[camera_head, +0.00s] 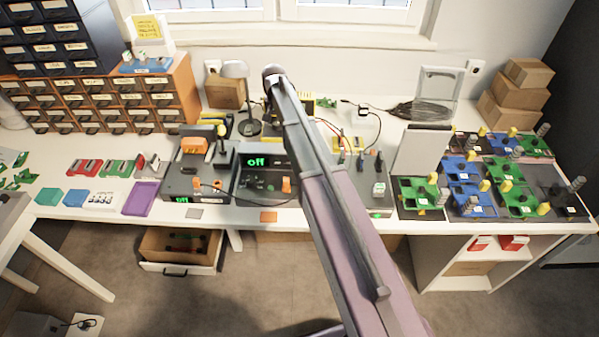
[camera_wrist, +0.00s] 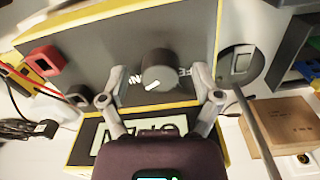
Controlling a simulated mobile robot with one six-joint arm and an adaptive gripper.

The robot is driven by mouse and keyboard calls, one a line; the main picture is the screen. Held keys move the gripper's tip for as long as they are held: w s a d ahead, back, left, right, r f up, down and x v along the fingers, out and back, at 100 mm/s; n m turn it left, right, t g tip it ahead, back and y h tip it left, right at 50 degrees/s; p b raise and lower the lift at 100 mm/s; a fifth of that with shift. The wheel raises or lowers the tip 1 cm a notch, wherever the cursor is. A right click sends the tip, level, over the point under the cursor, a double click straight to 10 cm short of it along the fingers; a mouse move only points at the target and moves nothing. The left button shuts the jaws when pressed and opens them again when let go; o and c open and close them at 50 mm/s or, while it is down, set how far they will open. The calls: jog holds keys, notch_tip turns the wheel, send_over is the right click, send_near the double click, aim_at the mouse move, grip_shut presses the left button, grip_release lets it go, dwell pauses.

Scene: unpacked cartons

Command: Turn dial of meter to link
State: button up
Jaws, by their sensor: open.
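The meter (camera_wrist: 110,55) is a grey box with yellow edges that fills the middle of the wrist view. Its dial (camera_wrist: 158,68) is a round dark knob with a white pointer mark slanting to the lower left in the picture. White lettering beside the dial is upside down and partly covered. The meter's display (camera_wrist: 140,135) shows upside-down letters that look like OPEN, partly hidden by my wrist. My gripper (camera_wrist: 159,97) is open, with one finger to each side of the dial and a gap on both sides. In the head view my arm hides most of the meter and the gripper.
In the head view, the bench holds black devices with green off displays (camera_head: 257,161), a desk lamp (camera_head: 235,70) and boards with green and blue parts (camera_head: 465,170).

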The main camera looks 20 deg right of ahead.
aim_at(277, 123)
jog(key=n, duration=1.5)
jog(key=shift+r+p, duration=0.3)
jog(key=shift+p, duration=0.05)
notch_tip(277, 123, up, 14)
jog(key=p, duration=1.4)
jog(key=s+f+m+b, duration=0.4)
jog(key=s, duration=1.1)
jog(key=s+f+m+b, duration=0.4)
jog(key=s+m, duration=0.1)
jog(key=s, duration=0.9)
jog(key=shift+s+f+m, duration=0.15)
jog(key=shift+s+m, duration=0.15)
jog(key=shift+s, duration=0.1)
